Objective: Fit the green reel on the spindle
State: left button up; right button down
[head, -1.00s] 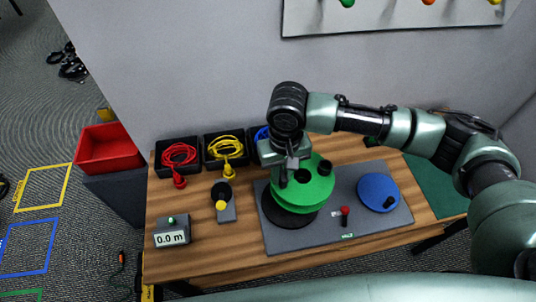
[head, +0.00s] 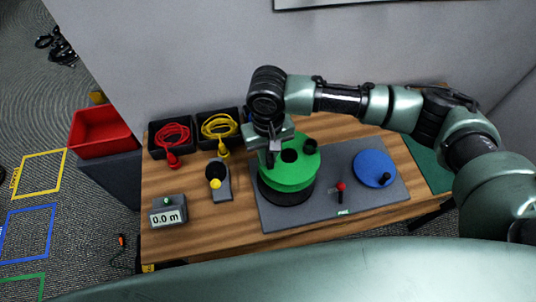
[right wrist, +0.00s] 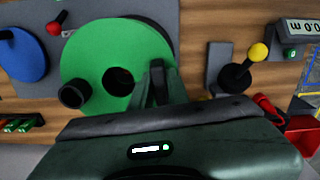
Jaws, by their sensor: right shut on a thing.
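The green reel (head: 296,176) has a dark centre hole (head: 289,155) and a dark knob (head: 309,146). My right gripper (head: 271,156) is shut on the reel's left rim. The reel is above a black round base (head: 287,198) on the grey board, nearly centred over it; I cannot tell whether they touch. The right wrist view shows the fingers (right wrist: 158,85) at the rim of the reel (right wrist: 125,50), with a black edge of the base showing past it. The spindle is not visible, hidden under the reel. My left gripper is out of view.
The grey board (head: 330,175) also carries a blue disc (head: 374,167) and a red-knobbed lever (head: 341,188). Left are bins with red (head: 172,136) and yellow cables (head: 219,127), a yellow-knobbed crank (head: 216,182) and a meter reading 0.0 m (head: 168,213).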

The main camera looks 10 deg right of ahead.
jog(key=shift+f+b, duration=0.35)
jog(key=shift+f, duration=1.35)
jog(key=shift+f+b, duration=0.75)
jog(key=shift+f, duration=1.55)
jog(key=c, duration=1.3)
grip_release()
jog(key=shift+r, duration=0.1)
notch_tip(320, 180, up, 8)
jog(key=shift+f+b, duration=0.2)
jog(key=shift+b, duration=0.35)
